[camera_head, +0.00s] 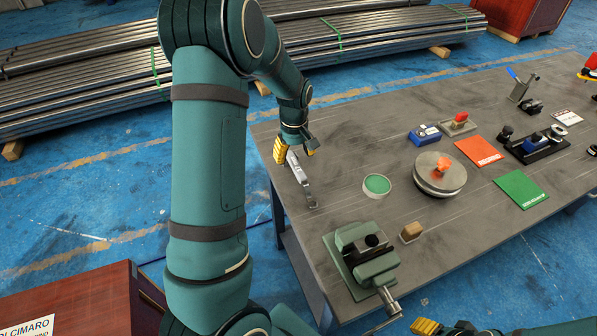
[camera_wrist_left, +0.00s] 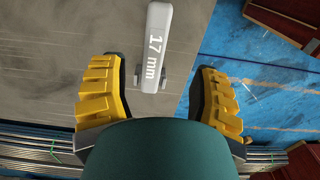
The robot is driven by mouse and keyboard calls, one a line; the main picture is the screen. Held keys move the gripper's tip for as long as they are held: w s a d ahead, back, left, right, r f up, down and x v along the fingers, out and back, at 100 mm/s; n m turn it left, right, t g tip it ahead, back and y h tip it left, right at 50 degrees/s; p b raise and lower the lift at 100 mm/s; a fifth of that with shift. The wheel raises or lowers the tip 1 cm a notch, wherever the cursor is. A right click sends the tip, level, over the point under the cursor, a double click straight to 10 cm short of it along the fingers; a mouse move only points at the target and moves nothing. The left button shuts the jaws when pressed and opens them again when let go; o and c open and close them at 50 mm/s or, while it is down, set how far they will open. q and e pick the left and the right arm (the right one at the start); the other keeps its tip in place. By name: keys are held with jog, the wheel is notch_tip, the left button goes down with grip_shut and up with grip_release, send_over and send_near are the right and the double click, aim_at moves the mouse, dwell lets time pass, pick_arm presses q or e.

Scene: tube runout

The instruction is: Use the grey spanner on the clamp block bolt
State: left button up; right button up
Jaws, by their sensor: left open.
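The grey spanner (camera_head: 302,181) lies on the left part of the table. In the left wrist view the spanner's light handle (camera_wrist_left: 158,40), marked "17 mm", points toward the gap between my fingers. My left gripper (camera_head: 295,152) is open and empty at the far end of the spanner, with its yellow fingers on either side of the handle's line. A blue block on a black base (camera_head: 538,146) stands at the right of the table; I cannot tell for sure whether it is the clamp block. My right gripper (camera_head: 445,327) shows only partly at the bottom edge.
A green vise (camera_head: 365,258) with a handle stands at the near edge, beside a small brown block (camera_head: 411,232). A green-topped round tin (camera_head: 376,186) and a round metal plate with an orange knob (camera_head: 439,175) stand mid-table. Pipe stacks (camera_head: 90,75) lie behind.

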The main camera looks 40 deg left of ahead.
aim_at(297, 167)
pick_arm(q)
jog(key=f, duration=0.2)
jog(key=f+b, duration=0.1)
jog(key=f, duration=0.4)
jog(key=shift+w+d+f, duration=0.15)
jog(key=shift+w+d, duration=0.05)
jog(key=shift+w, duration=0.05)
grip_shut()
